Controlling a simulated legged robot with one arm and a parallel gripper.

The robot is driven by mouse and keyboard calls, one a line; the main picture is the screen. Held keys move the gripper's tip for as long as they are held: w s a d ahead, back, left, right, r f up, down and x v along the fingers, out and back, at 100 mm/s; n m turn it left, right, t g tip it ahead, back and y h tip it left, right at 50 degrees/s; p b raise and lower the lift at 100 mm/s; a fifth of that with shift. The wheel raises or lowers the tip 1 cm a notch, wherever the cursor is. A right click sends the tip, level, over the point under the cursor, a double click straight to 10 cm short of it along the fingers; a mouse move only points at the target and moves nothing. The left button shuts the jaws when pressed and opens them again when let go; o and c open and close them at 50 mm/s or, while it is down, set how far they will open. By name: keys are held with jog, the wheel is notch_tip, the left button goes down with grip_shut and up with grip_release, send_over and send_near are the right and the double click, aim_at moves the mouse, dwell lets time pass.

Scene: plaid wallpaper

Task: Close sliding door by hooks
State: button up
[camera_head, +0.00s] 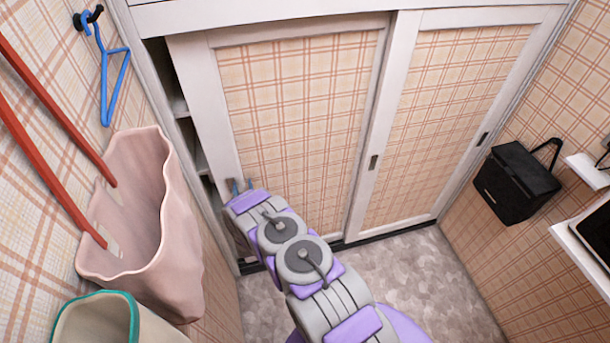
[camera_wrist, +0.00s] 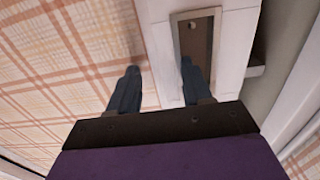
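The left sliding door (camera_head: 300,120) has a plaid panel in a white frame. A dark gap with shelves (camera_head: 180,105) shows along its left edge, so it stands partly open. My gripper (camera_head: 240,186) is at the left part of this door, by its recessed handle (camera_head: 229,183). In the wrist view, the fingers (camera_wrist: 160,82) are apart with nothing between them. One finger overlaps the brown recessed handle (camera_wrist: 195,38) in the white frame; the other is in front of the plaid panel (camera_wrist: 70,70). I cannot tell whether the finger is inside the recess.
The right sliding door (camera_head: 460,110) covers the right side. A pink bag (camera_head: 165,220), a teal-rimmed bin (camera_head: 85,318) and a blue hanger (camera_head: 108,75) are at the left. The floor (camera_head: 420,270) before the doors is clear.

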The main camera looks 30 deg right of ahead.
aim_at(305, 168)
jog(key=s+d+b, duration=0.1)
jog(key=s+d, duration=0.1)
jog(key=d, duration=0.6)
jog(key=s+d+b, duration=0.2)
jog(key=d, duration=0.6)
jog(key=s+d+b, duration=0.1)
jog(key=s+d, duration=0.1)
jog(key=d, duration=0.7)
jog(key=shift+f, duration=0.1)
jog(key=shift+a, duration=0.1)
